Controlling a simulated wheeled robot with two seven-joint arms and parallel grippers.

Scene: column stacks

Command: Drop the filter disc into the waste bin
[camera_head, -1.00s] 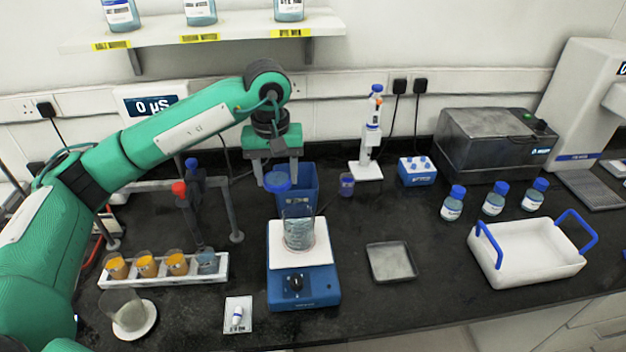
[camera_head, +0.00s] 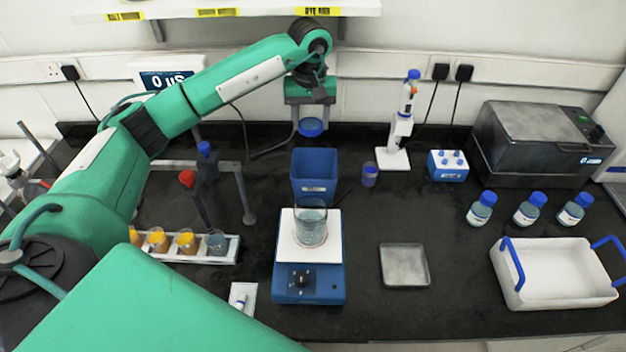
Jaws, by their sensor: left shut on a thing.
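The filter disc (camera_head: 311,128) is a round, flat blue piece. My left gripper (camera_head: 311,122) is shut on it, with one finger on each side, and holds it above the black bench. The waste bin (camera_head: 315,178) is an open blue box with a small pale label, standing behind the stirrer. In the picture the disc is just above the bin's back rim, with a gap between them. I cannot tell whether it is over the opening or behind it. My right gripper is not in view.
A beaker (camera_head: 311,227) stands on the blue hotplate stirrer (camera_head: 308,283) in front of the bin. A stand with clamps (camera_head: 206,185) is at left, a small purple cup (camera_head: 370,177) and a white pipette stand (camera_head: 396,145) at right. A grey tray (camera_head: 404,265) lies front right.

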